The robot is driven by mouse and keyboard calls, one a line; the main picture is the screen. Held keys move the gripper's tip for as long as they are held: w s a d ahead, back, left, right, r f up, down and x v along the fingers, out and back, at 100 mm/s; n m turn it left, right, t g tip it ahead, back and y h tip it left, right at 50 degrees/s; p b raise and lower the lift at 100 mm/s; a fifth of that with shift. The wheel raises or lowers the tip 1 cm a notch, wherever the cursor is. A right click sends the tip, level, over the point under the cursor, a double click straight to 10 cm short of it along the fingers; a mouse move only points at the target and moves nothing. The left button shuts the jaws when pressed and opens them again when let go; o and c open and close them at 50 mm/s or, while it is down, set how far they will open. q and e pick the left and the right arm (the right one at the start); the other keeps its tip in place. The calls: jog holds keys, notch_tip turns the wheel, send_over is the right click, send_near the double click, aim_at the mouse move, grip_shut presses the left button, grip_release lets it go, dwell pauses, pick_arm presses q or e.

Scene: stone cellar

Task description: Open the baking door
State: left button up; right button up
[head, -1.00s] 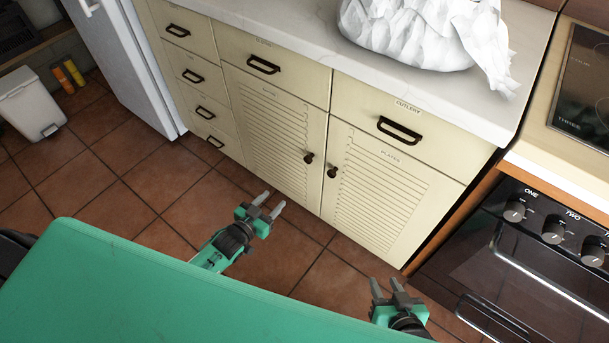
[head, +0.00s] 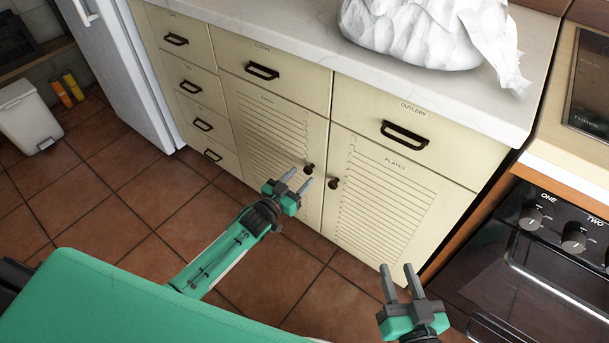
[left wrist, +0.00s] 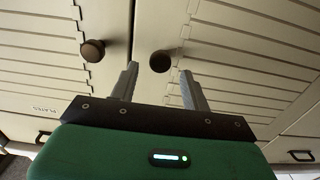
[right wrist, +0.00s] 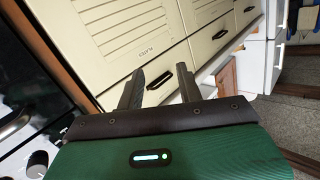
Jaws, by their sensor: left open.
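Two cream louvred cupboard doors stand side by side, both shut. The right door (head: 385,205) is labelled PLATES. The left door (head: 272,140) has a small label I cannot read, so I cannot confirm it is the baking door. Its dark round knob (head: 309,169) is near its right edge. My left gripper (head: 299,178) is open and empty, close in front of that knob. In the left wrist view this knob (left wrist: 160,61) shows just beyond and between the fingertips, while the PLATES knob (left wrist: 93,50) lies outside them. My right gripper (head: 398,270) is open and empty, low before the PLATES door.
Drawers (head: 262,71) with dark handles sit above and left of the doors. A white bag (head: 410,35) rests on the pale counter (head: 300,45). A black oven (head: 535,255) stands at the right, near my right gripper.

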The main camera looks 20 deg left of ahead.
aim_at(306, 171)
pick_arm(q)
jog(key=shift+x, duration=1.55)
pick_arm(e)
jog(key=shift+w+d+r+t, duration=0.15)
jog(key=shift+w+r+t, duration=0.15)
jog(key=shift+r, duration=0.2)
jog(key=shift+w+d+r+t, duration=0.15)
jog(key=shift+r+t, duration=0.2)
jog(key=shift+r, duration=0.2)
jog(key=shift+w+d+r+t, duration=0.1)
jog(key=shift+w+r+t, duration=0.2)
jog(key=shift+r, duration=0.2)
pick_arm(q)
grip_shut()
